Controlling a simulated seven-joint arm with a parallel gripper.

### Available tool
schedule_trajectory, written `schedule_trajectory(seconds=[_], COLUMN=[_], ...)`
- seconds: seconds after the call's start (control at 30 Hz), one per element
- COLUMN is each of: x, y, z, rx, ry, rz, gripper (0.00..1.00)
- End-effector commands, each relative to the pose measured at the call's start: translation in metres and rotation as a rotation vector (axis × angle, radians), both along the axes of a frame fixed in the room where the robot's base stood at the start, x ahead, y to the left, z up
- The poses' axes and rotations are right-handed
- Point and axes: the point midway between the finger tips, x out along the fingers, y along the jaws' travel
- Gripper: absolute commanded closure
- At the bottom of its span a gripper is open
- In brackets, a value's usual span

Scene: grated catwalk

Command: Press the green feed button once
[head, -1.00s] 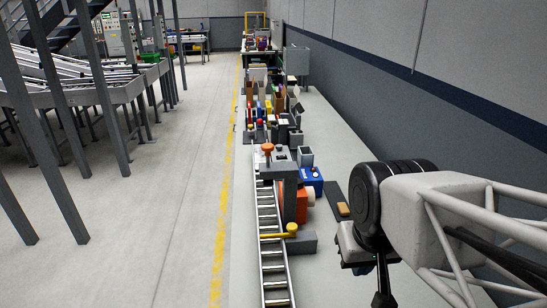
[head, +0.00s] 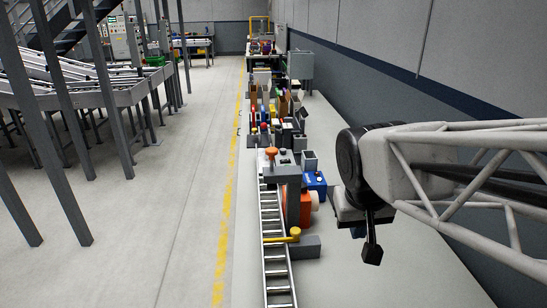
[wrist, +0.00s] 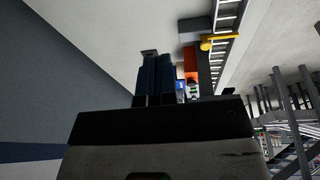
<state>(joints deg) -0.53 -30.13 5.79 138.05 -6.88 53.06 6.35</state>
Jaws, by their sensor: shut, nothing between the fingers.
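I cannot make out a green feed button for certain in the head view. A machine with an orange body (head: 297,207), a grey post and an orange knob (head: 271,153) stands left of my gripper. A blue box (head: 315,183) with a light top sits behind it. My gripper (head: 372,256) is shut and empty, pointing down, to the right of the machine and apart from it. In the wrist view the dark fingers (wrist: 153,62) are together. Beside them show the blue box (wrist: 181,86), the orange body (wrist: 191,62) and a tiny greenish patch, too small to identify.
A ladder-like roller track (head: 272,225) runs along the machine's left, with a yellow-knobbed lever (head: 294,234) across it. Several bins and boxes (head: 272,112) line the strip behind. A wall (head: 400,80) bounds the right. Floor in front of the gripper is clear.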

Motion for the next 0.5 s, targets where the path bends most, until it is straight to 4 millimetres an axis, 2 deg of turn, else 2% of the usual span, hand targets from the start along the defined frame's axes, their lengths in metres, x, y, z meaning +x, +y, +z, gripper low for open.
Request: schedule_trajectory(seconds=[0.5], x=[0.119], y=[-0.009], z=[0.024], rx=[-0.115], ry=[-0.021], rz=[-0.035], gripper=[1.0])
